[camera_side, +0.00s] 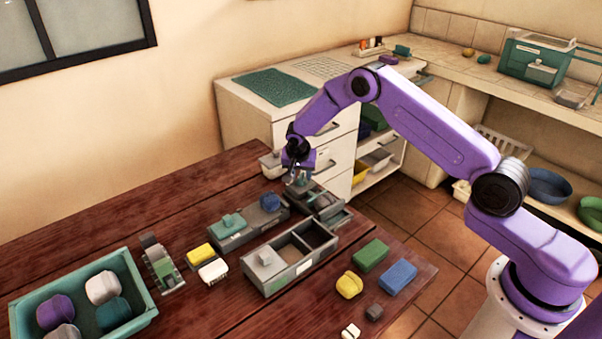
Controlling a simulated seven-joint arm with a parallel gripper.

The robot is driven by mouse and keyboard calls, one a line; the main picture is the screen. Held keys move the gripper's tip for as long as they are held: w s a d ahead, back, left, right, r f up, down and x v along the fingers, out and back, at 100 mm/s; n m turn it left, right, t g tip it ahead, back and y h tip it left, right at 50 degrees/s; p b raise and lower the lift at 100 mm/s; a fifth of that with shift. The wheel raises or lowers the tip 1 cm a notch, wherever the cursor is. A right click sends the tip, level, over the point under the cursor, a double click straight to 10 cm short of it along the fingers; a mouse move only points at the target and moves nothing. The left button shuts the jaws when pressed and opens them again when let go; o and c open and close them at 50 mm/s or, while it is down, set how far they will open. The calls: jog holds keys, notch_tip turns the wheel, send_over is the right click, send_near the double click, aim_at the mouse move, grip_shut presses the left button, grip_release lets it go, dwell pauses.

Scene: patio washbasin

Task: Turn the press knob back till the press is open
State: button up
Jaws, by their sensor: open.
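My gripper (300,174) points down at the far right part of the wooden table, its jaws open. It is just above a small grey device (325,206) with a teal part, which may be the press. The knob is hidden or too small to make out among the fingers, and I cannot tell whether the fingers touch it or how far the press is open.
A grey tray with a teal block (228,221) and a blue ball (270,202) stands left of the device. A divided grey box (290,262) sits in front. Loose blocks, including a green one (370,255), lie nearby. A teal crate (142,291) is at lower left.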

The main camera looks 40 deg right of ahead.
grip_shut()
jog(key=shift+n, duration=0.3)
jog(key=n+t+y, duration=0.1)
jog(key=n, duration=0.2)
jog(key=shift+s+d, duration=0.1)
jog(key=n+y, duration=0.1)
jog(key=n, duration=0.1)
jog(key=n+y, duration=0.1)
jog(key=n, duration=0.2)
jog(key=shift+d+t, duration=0.15)
jog(key=shift+t, duration=0.25)
jog(key=n+y, duration=0.1)
jog(key=n, duration=0.4)
jog(key=shift+d+y, duration=0.15)
jog(key=shift+y, duration=0.25)
jog(key=shift+n+g+y, duration=0.6)
jog(key=shift+n+y, duration=0.1)
jog(key=shift+n, duration=1.3)
